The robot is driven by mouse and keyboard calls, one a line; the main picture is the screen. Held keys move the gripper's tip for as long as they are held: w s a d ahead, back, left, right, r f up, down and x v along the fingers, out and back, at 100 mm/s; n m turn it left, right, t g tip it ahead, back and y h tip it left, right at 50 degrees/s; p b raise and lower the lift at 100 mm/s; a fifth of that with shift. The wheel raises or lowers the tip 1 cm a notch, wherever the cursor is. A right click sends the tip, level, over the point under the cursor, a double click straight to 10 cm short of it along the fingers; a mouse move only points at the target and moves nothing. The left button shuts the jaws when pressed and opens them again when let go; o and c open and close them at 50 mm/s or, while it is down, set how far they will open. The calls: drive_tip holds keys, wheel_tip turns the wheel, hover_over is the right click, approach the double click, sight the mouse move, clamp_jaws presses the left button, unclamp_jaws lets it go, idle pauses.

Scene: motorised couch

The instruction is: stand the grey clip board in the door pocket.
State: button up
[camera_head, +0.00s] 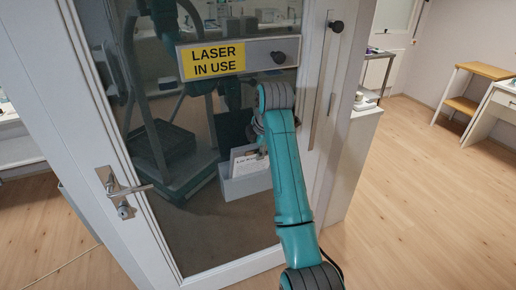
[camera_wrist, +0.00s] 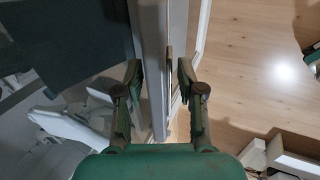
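A light grey door pocket (camera_head: 245,185) sits low on the glass door in the head view. A white printed sheet (camera_head: 245,163) stands upright in it, its right side near my arm. My gripper (camera_head: 259,124) is above the pocket, mostly hidden behind my arm. In the wrist view my gripper (camera_wrist: 160,77) has its two fingers apart. A pale upright strip (camera_wrist: 152,50) runs between them in the picture; I cannot tell its depth or whether it is touched.
The door carries a yellow "LASER IN USE" sign (camera_head: 213,59) on a grey plate and a lever handle (camera_head: 126,189) at left. A dark upright panel (camera_head: 231,128) shows above the pocket. A wooden-shelved stand (camera_head: 462,104) is far right. The floor (camera_head: 425,190) at right is clear.

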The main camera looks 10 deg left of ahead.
drive_tip(key=v, duration=0.7)
drive_tip(key=shift+r, duration=0.25)
idle(0.7)
